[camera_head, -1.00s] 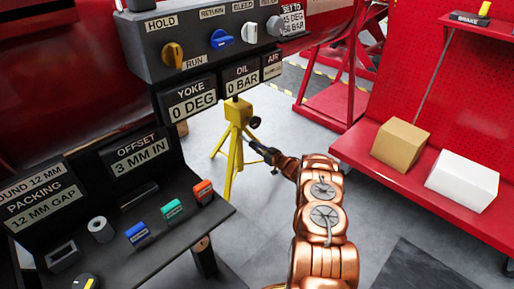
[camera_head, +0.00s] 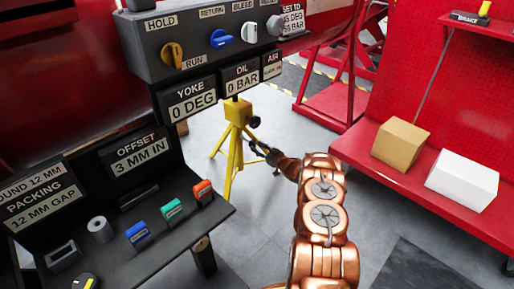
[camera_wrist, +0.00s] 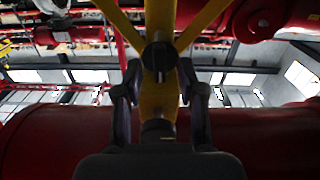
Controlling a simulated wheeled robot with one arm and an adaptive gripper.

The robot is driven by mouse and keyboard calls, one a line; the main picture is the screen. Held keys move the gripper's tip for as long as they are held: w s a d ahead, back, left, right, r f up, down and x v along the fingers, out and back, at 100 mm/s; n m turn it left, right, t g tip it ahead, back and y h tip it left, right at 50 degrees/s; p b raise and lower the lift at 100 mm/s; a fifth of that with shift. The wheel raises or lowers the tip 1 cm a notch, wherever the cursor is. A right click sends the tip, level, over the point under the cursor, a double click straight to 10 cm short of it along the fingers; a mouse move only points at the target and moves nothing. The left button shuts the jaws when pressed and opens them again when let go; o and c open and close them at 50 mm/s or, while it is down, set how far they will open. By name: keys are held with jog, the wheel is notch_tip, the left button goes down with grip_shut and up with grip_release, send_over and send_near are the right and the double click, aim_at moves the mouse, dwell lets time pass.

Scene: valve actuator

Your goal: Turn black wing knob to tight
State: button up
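A yellow tripod (camera_head: 237,112) stands on the floor beyond the console, with a small black knob (camera_head: 254,122) on the right side of its head. In the wrist view, a round black knob (camera_wrist: 159,57) with a pale slit faces me on the yellow body (camera_wrist: 157,97); its wings are not clear. My gripper (camera_head: 257,146) is just below the knob in the head view. In the wrist view my gripper's dark fingers (camera_wrist: 158,85) are spread on either side of the yellow body. I see no grip on the knob; contact cannot be told.
A black console (camera_head: 185,62) with levers and display plates stands at left. Its lower shelf (camera_head: 120,262) carries coloured blocks. A red bench (camera_head: 365,160) at right holds a tan box (camera_head: 400,143) and a white box (camera_head: 462,181). Grey floor is clear around the tripod.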

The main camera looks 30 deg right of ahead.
jog(key=v, duration=1)
jog(key=shift+s, duration=0.35)
